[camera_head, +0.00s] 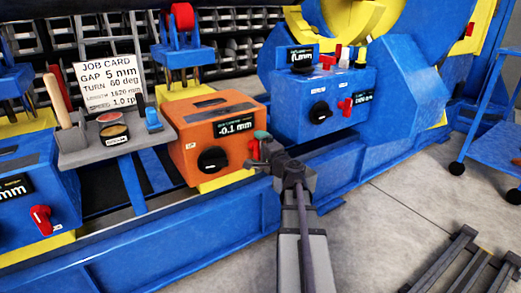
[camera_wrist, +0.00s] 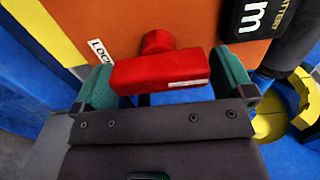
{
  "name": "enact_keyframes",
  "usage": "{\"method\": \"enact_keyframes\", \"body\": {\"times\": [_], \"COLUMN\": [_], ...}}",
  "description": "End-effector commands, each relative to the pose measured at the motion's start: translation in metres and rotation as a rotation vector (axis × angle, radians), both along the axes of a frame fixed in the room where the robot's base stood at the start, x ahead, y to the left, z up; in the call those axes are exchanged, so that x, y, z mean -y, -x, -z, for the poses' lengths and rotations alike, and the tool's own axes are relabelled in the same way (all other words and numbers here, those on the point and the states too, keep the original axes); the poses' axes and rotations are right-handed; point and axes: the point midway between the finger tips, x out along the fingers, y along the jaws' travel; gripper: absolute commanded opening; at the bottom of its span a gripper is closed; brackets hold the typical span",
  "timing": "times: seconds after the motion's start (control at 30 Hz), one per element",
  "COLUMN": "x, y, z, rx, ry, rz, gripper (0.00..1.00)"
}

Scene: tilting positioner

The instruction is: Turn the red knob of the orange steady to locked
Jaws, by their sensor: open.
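The orange steady (camera_head: 192,133) is a box with a display reading -0.1 mm and a black dial on its front. Its red knob (camera_head: 254,149) is at the right end of the front, partly hidden by my gripper (camera_head: 264,146). In the wrist view the red knob (camera_wrist: 160,72) is a bar handle on a round stem, against the orange face. My gripper (camera_wrist: 166,82) is open, with one green fingertip at each end of the bar. I cannot tell whether either fingertip touches it. A partly covered label (camera_wrist: 100,50) beginning "LOC" is left of the stem.
A blue unit (camera_head: 320,95) with its own dial and red knobs stands to the right.

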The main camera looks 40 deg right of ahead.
Motion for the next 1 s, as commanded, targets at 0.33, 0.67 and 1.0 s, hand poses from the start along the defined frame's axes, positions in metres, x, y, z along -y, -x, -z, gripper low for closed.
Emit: {"method": "enact_keyframes", "body": {"times": [0.33,0.67,1.0], "x": [-0.010,-0.014,-0.013], "y": [0.065,0.108,0.107], "z": [0.000,0.000,0.000], "rx": [0.000,0.000,0.000], "ry": [0.000,0.000,0.000], "rz": [0.004,0.000,0.000], "gripper": [1.00,1.00,1.00]}}
